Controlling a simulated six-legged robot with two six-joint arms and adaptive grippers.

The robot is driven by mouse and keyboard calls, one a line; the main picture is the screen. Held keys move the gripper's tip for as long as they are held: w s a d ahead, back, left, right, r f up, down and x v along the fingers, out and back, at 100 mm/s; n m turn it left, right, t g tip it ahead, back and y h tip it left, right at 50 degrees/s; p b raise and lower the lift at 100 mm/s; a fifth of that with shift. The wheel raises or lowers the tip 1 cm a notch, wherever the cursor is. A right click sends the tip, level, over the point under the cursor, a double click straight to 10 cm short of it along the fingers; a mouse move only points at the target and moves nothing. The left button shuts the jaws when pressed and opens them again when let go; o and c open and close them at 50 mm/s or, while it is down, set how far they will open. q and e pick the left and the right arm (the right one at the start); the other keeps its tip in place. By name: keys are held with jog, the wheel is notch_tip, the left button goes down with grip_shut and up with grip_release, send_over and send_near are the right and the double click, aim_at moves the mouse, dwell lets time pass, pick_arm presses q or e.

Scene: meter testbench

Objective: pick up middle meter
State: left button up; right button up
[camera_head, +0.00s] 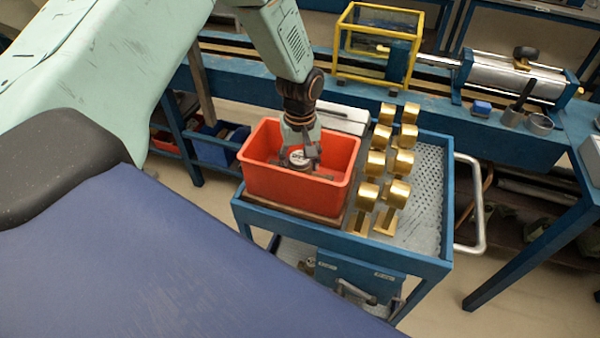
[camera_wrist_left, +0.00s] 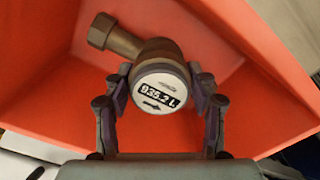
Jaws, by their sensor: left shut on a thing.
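A brass-bodied meter with a white dial (camera_wrist_left: 160,92) is between the fingers of my left gripper (camera_wrist_left: 160,100), which is shut on it. The wrist view shows its threaded pipe end (camera_wrist_left: 101,31) pointing to the upper left. In the head view my left gripper (camera_head: 299,160) reaches down into the red bin (camera_head: 296,196), and the meter (camera_head: 299,158) shows between its fingers inside the bin. I cannot tell whether the meter touches the bin floor. No other meter can be made out in the bin. My right gripper is not in view.
The bin stands on the left of a blue cart (camera_head: 345,266). Several gold-coloured holders (camera_head: 375,163) stand in two rows just right of it. A yellow-framed box (camera_head: 378,45) and a metal cylinder (camera_head: 505,75) sit on the bench behind. The cart's right side is clear.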

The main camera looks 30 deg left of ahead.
pick_arm(q)
jog(key=shift+w+d, duration=0.1)
jog(key=shift+d, duration=0.05)
jog(key=c, duration=0.7)
jog(key=shift+r, duration=0.1)
grip_shut()
